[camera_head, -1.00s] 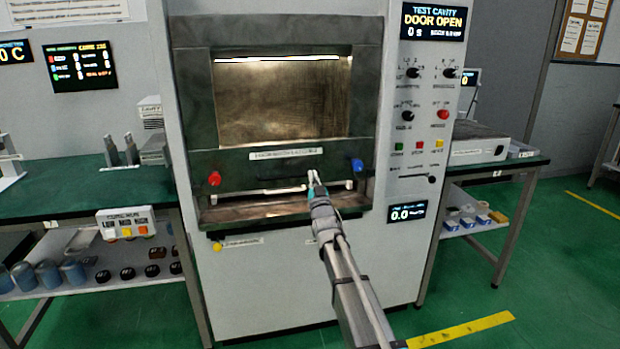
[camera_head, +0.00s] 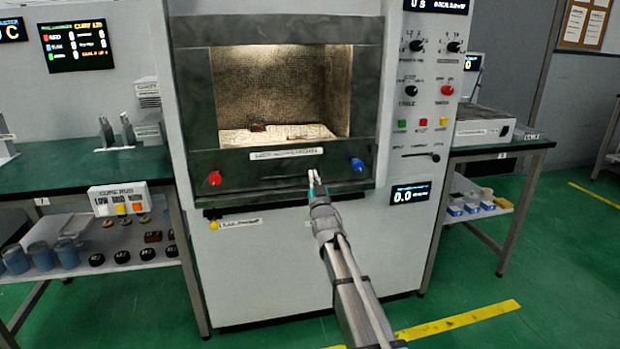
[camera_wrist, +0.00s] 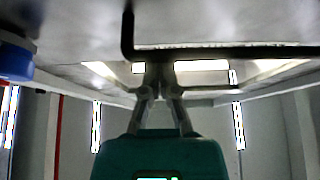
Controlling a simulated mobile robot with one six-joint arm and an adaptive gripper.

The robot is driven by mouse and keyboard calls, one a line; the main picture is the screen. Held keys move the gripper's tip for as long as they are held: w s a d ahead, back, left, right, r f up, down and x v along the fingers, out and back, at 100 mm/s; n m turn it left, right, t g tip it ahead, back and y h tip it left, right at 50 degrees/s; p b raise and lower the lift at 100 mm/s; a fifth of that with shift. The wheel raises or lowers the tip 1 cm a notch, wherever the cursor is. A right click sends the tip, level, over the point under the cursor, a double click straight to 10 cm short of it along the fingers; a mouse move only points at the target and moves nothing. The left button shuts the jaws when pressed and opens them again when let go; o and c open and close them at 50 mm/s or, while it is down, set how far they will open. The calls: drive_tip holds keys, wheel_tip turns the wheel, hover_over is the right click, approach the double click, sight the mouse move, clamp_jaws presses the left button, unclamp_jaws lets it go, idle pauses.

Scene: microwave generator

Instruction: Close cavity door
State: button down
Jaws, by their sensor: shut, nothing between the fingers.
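The cavity door (camera_head: 240,165) is a dark green frame with a window, on the front of the grey cabinet. It carries a white label, a red knob (camera_head: 214,178) at left and a blue knob (camera_head: 357,165) at right. Its lower edge looks level with the bottom of the opening; a small remaining gap cannot be ruled out. My gripper (camera_head: 314,177) is shut and empty at the lower door panel. In the wrist view, the black door handle (camera_wrist: 220,52) crosses just by my fingertips (camera_wrist: 158,72); contact is unclear. The blue knob also shows there (camera_wrist: 14,56).
Through the window, the lit cavity (camera_head: 280,95) shows small items on its floor. A control panel (camera_head: 430,90) with knobs and buttons is at right. Green-topped benches flank the cabinet, left (camera_head: 60,185) and right (camera_head: 500,148). Green floor lies at right.

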drive_tip(key=shift+r, duration=0.1)
idle(0.3)
drive_tip(key=shift+r+p, duration=2)
drive_tip(key=shift+p, duration=0.05)
drive_tip(key=b+v, duration=0.5)
drive_tip(key=v, duration=0.5)
drive_tip(key=shift+s+f, duration=0.25)
drive_tip(key=shift+s, duration=0.05)
drive_tip(key=shift+d, duration=0.1)
